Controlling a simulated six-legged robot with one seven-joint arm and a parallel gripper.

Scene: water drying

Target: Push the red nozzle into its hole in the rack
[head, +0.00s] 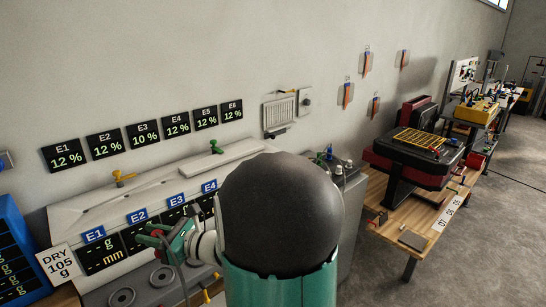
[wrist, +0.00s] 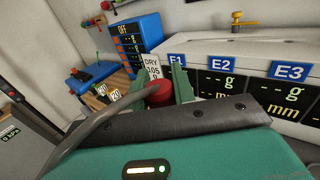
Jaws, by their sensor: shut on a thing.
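My gripper (wrist: 162,84) has green fingers, one on each side of a red round piece, which looks like the red nozzle (wrist: 158,95). The gripper is shut on it. In the head view my gripper (head: 160,238) is in front of the white panel under the E2 and E3 labels, with a little red showing at it. My dark, rounded arm link hides much of the panel's right part there. The rack and the nozzle's hole cannot be made out for certain in either view.
A long white bench unit (head: 75,215) carries E1 to E4 labels and black displays. Grey round discs (head: 122,297) lie below it. A blue display box (wrist: 136,42) stands near a "DRY 105" card (wrist: 153,66). A wooden table (head: 425,218) is at the right; open floor lies beyond.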

